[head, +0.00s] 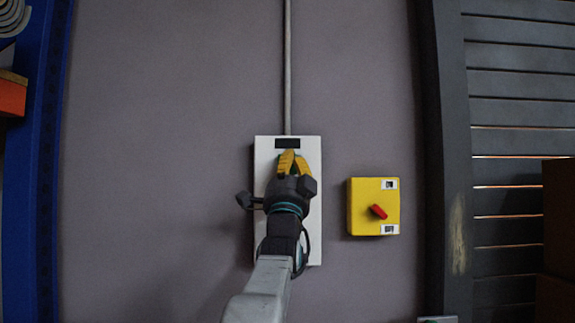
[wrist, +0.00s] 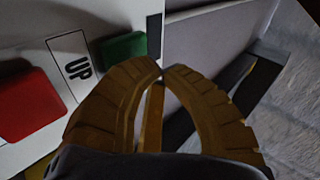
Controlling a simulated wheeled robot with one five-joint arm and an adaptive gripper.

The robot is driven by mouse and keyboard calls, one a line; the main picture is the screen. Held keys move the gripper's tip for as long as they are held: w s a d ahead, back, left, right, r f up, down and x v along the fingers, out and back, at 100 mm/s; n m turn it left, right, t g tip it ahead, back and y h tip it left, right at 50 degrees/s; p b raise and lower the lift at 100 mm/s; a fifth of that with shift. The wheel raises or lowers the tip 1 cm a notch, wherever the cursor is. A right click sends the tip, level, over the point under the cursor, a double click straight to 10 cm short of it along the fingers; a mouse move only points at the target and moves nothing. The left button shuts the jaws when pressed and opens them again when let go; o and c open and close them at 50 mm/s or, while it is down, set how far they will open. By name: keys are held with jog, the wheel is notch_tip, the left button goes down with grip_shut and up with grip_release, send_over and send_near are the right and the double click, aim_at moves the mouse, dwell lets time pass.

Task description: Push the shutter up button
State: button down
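A white control panel (head: 265,146) is mounted on the wall, and my arm covers much of it in the head view. In the wrist view the panel (wrist: 100,18) carries a green button (wrist: 123,47) beside a framed label reading UP (wrist: 78,66). A red button (wrist: 30,104) is on the label's other side. My gripper (head: 289,154) is in front of the panel's upper part, with its yellow fingers pointing up. In the wrist view the fingertips (wrist: 162,73) meet with nothing between them, just right of the green button. I cannot tell whether they touch it.
A yellow switch box (head: 362,208) with a red knob (head: 378,211) is right of the panel. A conduit (head: 288,70) runs up from the panel. A slatted shutter (head: 515,110) is at the right, and a blue rack post (head: 45,150) at the left.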

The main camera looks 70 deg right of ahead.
jog(key=shift+w+d, duration=0.15)
jog(key=shift+d, duration=0.15)
